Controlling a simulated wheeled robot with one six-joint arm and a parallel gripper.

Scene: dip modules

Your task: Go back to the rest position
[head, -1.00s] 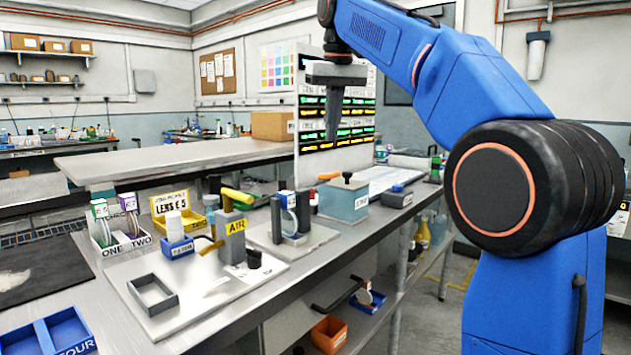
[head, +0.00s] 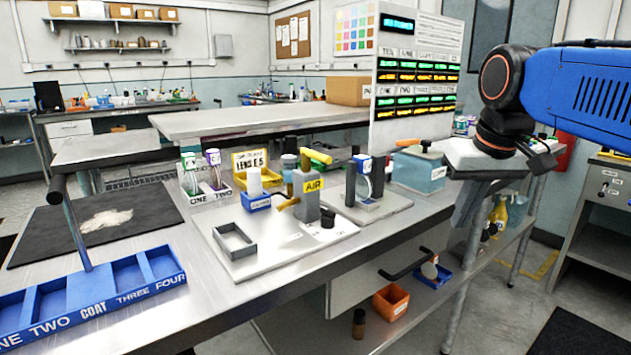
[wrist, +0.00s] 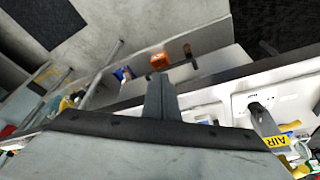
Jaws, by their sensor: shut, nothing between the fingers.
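My gripper (head: 467,212) hangs at the right of the head view, with its fingers pointing down beside the front edge of the workbench (head: 290,290). It is shut and empty. In the wrist view its closed fingers (wrist: 160,98) stick out past the grey gripper body, over the bench front and floor. My blue arm comes in from the right edge of the head view.
On the bench stand a blue four-slot tray (head: 92,313), a white plate with a grey frame (head: 234,241), the AIR block (head: 307,197) and a teal box (head: 419,170). A drawer handle (head: 405,264) and an orange bin (head: 391,303) are below. Floor shows at right.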

